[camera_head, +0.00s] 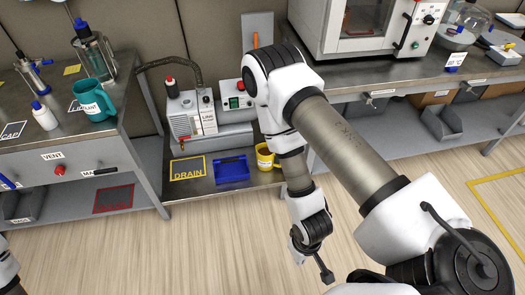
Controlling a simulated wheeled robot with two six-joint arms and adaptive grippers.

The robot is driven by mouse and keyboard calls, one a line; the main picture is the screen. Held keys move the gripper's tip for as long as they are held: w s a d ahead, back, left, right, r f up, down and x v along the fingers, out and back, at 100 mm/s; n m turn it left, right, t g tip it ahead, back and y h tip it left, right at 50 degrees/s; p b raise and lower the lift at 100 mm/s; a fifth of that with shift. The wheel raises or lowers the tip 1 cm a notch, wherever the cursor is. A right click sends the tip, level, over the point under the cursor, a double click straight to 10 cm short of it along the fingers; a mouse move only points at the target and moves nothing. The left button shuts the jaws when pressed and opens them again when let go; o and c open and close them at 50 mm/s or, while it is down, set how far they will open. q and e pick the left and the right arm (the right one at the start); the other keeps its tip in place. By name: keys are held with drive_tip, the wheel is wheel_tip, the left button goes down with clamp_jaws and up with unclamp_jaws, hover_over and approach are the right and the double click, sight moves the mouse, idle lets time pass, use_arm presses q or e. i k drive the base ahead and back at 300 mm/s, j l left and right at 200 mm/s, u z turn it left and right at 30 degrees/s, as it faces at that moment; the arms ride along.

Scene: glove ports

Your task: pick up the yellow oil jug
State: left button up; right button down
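The yellow oil jug (265,158) stands upright on the low grey shelf between the two benches. It has a dark opening and a label on its front; my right arm passes just to its right and may hide part of it. My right gripper (313,262) hangs over the wooden floor, in front of and to the right of the jug, apart from it. Its fingers are seen from above and their gap is unclear. My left gripper is out of view; only a bit of my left arm shows at the lower left edge.
A blue tray (232,168) sits just left of the jug, beside the yellow DRAIN outline (188,168). A pump unit (190,113) stands behind them. A teal jug (95,99) and a white bottle (44,116) stand on the left bench. The floor in front is clear.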

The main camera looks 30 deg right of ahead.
sight(265, 159)
drive_tip(key=z, duration=0.25)
drive_tip(key=i+z, duration=0.25)
drive_tip(key=z, duration=0.2)
drive_tip(key=i+j+z, duration=0.15)
drive_tip(key=z, duration=0.25)
drive_tip(key=i+j+z, duration=0.2)
drive_tip(key=z, duration=0.25)
drive_tip(key=i+j+z, duration=0.1)
drive_tip(key=i+j, duration=0.4)
drive_tip(key=i+j+z, duration=0.1)
drive_tip(key=i+j, duration=0.35)
drive_tip(key=j, duration=0.25)
